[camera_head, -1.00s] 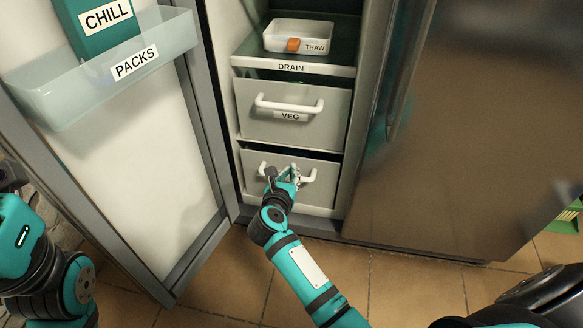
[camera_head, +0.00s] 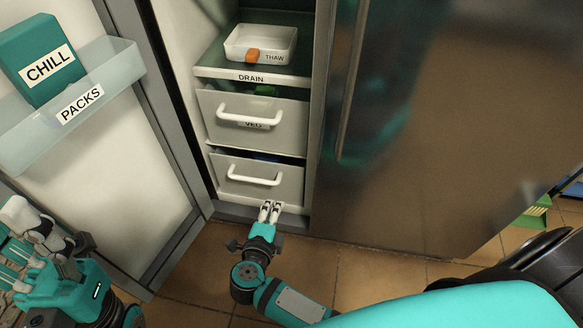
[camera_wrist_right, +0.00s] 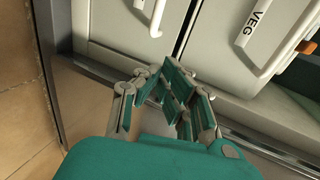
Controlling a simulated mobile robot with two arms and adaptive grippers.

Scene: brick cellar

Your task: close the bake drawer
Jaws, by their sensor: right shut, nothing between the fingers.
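The lower drawer (camera_head: 240,179) in the fridge has a grey front and a white bar handle (camera_head: 254,179). I can read no label on it, so I cannot confirm it is the bake drawer. Something blue shows in the gap above its front. The drawer also shows in the right wrist view (camera_wrist_right: 113,28). My right gripper (camera_head: 270,207) is shut and empty, just below the handle and apart from it, near the bottom edge of the drawer front. My left gripper (camera_head: 35,240) is at the far left, away from the fridge; its finger state is unclear.
Above is the VEG drawer (camera_head: 285,125), with something green behind its front. Higher, a DRAIN shelf (camera_head: 210,70) holds a THAW tray (camera_head: 238,42) with an orange item. The open door (camera_head: 160,215) stands left; a closed steel door (camera_head: 420,140) is right. Tiled floor lies below.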

